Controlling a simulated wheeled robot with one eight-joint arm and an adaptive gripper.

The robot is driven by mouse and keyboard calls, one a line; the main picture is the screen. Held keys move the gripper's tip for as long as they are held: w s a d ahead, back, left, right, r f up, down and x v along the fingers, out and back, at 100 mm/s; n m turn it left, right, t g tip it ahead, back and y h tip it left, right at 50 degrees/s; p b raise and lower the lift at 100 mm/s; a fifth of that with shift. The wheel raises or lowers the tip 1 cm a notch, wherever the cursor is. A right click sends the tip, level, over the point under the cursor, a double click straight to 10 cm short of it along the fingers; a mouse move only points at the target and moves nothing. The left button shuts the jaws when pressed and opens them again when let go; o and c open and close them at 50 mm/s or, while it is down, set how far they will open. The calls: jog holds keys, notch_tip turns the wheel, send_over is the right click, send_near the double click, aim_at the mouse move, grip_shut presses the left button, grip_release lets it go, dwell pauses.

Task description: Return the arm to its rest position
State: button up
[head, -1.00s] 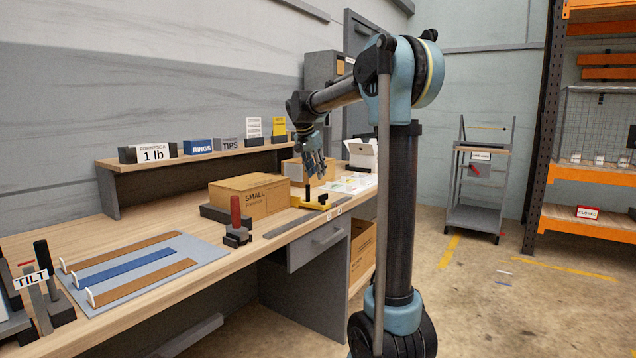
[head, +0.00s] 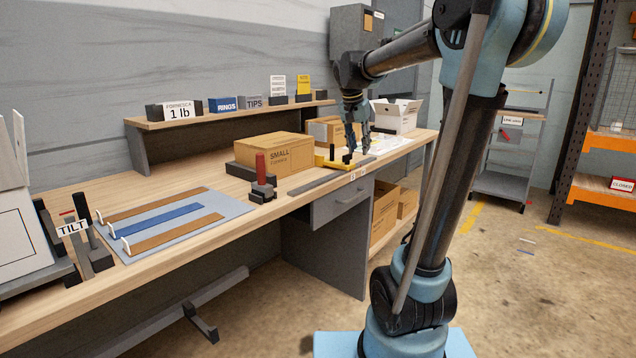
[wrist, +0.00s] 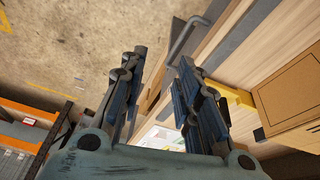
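My gripper (head: 358,142) hangs pointing down over the front edge of the workbench (head: 100,282), near the yellow tool with a black handle (head: 333,160). In the wrist view my gripper (wrist: 157,85) has its two fingers spread apart with nothing between them. The bench edge, the floor and part of the yellow tool (wrist: 235,96) show beyond the fingers. My arm is raised and reaches forward from its column to the bench.
On the bench are a SMALL carton (head: 270,150), a red-handled tool (head: 261,170), a mat (head: 225,203) with brown and blue strips, and a TILT stand (head: 73,228). An open white box (head: 396,117) is behind the gripper.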

jog(key=s+d+f+n+y, duration=0.1)
jog(key=s+d+f+n, duration=0.1)
jog(key=s+f, duration=1)
jog(key=s+d+f+n+y, duration=0.1)
jog(key=s+d+f+n, duration=0.2)
jog(key=s+f, duration=1)
jog(key=s+n, duration=0.1)
jog(key=s, duration=0.5)
jog(key=shift+s+g, duration=0.3)
jog(key=shift+s, duration=0.05)
